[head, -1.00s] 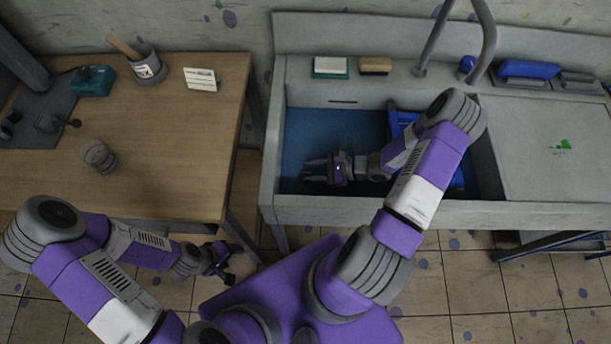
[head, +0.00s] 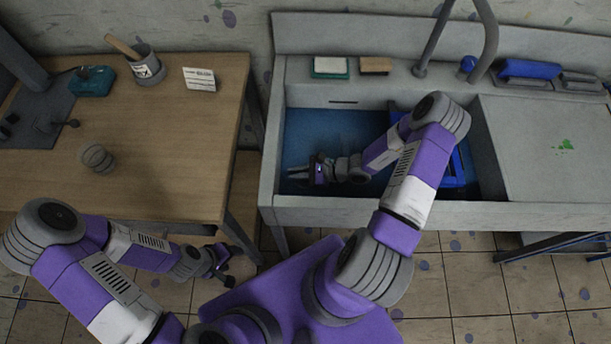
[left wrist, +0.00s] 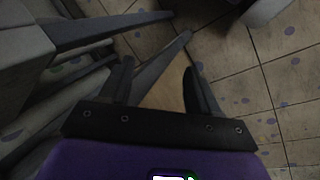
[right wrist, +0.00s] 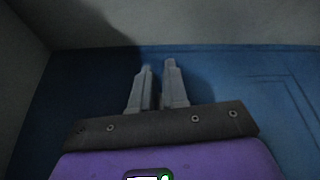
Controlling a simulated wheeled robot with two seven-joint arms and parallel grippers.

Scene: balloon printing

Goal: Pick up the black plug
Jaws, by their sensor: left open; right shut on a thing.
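My right gripper (head: 291,172) is down inside the sink basin (head: 345,130), near its left wall. In the right wrist view its two grey fingers (right wrist: 157,68) are close together, with a narrow dark gap between them. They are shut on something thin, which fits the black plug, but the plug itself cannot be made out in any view. My left gripper (head: 229,266) hangs below the right end of the wooden table, open and empty; its spread fingers show in the left wrist view (left wrist: 158,70).
A blue rack (head: 458,170) stands in the basin's right part, behind my right arm. A curved faucet (head: 432,45) rises at the back. A sponge (head: 330,67) and brush (head: 376,66) lie on the rear ledge. The wooden table (head: 165,185) carries a cup (head: 147,68) and a card (head: 200,79).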

